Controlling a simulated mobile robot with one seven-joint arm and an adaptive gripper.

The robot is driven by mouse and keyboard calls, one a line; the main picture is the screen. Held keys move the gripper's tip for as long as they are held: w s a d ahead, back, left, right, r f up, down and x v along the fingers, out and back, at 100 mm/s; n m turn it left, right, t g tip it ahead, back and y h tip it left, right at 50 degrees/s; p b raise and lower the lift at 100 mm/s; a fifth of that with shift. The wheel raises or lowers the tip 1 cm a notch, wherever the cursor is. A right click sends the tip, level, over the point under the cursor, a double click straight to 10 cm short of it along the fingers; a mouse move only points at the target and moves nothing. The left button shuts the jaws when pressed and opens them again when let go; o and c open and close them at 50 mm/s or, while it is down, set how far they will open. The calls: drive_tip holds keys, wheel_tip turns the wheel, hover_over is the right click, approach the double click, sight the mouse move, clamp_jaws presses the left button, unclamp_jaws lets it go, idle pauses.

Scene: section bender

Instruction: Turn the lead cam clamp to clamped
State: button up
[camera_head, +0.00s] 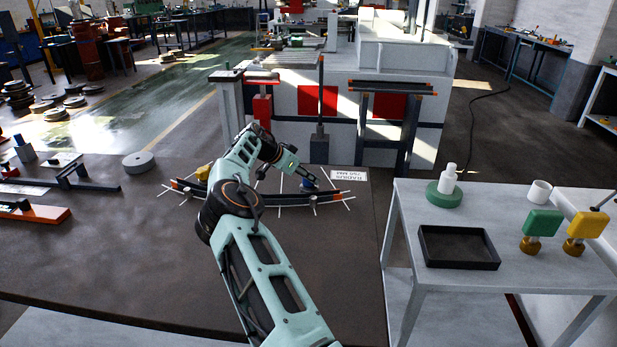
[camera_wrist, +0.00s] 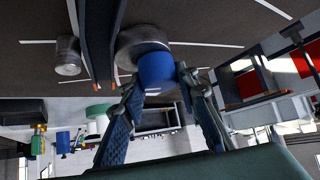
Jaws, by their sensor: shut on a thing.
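A blue cam clamp (camera_head: 308,184) stands on the dark bench at the right part of a curved dark bar (camera_head: 328,197). In the wrist view its blue round top (camera_wrist: 157,70) sits on a grey disc beside the bar (camera_wrist: 98,45). My gripper (camera_wrist: 158,86) is shut on the blue top, one finger on each side. A yellow clamp (camera_head: 203,172) stands near the bar's left part. I cannot tell the clamp's turn angle.
A label reading RADIUS 750 MM (camera_head: 348,176) lies right of the blue clamp. A side table (camera_head: 408,215) at the right holds a black tray (camera_head: 458,262) and green and yellow knobbed parts. A black post (camera_head: 320,135) and the white machine stand behind.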

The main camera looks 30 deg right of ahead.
drive_tip(key=shift+f, duration=0.2)
drive_tip(key=o, duration=1.2)
drive_tip(key=shift+r, duration=0.1)
drive_tip(key=shift+a+r, duration=0.35)
drive_tip(key=shift+r, duration=0.05)
drive_tip(key=v, duration=1.1)
drive_tip(key=shift+s, duration=0.1)
